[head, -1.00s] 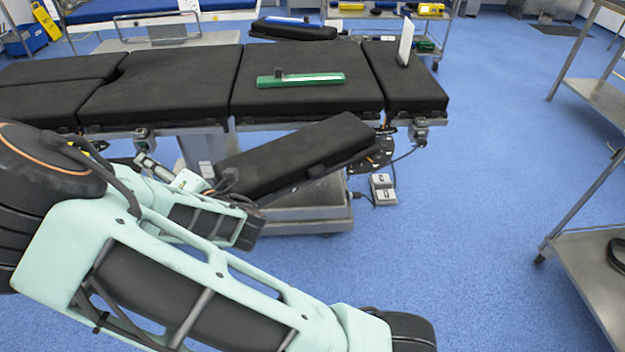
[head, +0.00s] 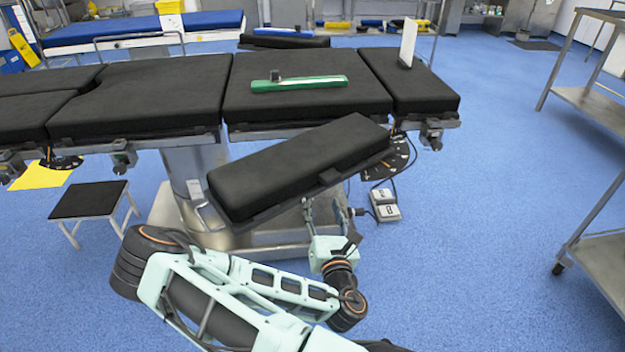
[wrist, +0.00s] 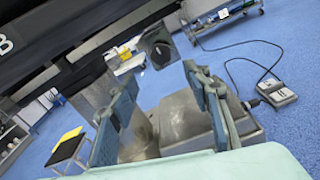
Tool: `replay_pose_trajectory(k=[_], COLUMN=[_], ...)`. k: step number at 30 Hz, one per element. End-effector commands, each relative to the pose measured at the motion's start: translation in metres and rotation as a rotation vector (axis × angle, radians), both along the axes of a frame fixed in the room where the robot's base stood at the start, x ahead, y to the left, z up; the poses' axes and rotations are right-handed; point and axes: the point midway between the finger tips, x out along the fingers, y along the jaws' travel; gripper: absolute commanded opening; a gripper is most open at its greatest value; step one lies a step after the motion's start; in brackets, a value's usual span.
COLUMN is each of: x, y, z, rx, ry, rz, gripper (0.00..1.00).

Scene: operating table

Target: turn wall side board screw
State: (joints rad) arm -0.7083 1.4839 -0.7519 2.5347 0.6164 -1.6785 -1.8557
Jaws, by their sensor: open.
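The near black padded side board (head: 300,165) hangs tilted beside the operating table (head: 305,95). A second dark board (head: 285,42) lies along the table's far side. No screw can be made out on either board. My gripper (head: 328,208) is below the near board's right half, its fingers pointing up. In the wrist view my gripper (wrist: 160,80) shows two blue-grey fingers spread apart with nothing between them. A dark underside (wrist: 60,40) crosses the upper left of that view. A small dark plate (wrist: 158,47) shows beyond the fingertips; what it belongs to is unclear.
A foot pedal (head: 384,204) with a cable lies on the floor right of my gripper. A black-topped stool (head: 88,200) stands at left. Metal trolleys (head: 600,255) line the right. A green tool (head: 298,84) lies on the table. Floor between pedal and trolleys is clear.

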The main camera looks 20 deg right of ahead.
Motion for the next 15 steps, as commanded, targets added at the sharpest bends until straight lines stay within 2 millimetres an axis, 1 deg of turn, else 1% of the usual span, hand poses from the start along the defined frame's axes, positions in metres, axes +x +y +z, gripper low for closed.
replay_pose_trajectory(k=[2,5,15], x=[0.004,0.016,0.077], y=[-0.004,-0.007,-0.024], z=[0.000,0.000,-0.001], rx=[-0.005,-0.002,-0.001], ry=[-0.003,-0.006,-0.005], rz=[-0.007,-0.007,-0.003], gripper=[0.45,0.45,0.45])
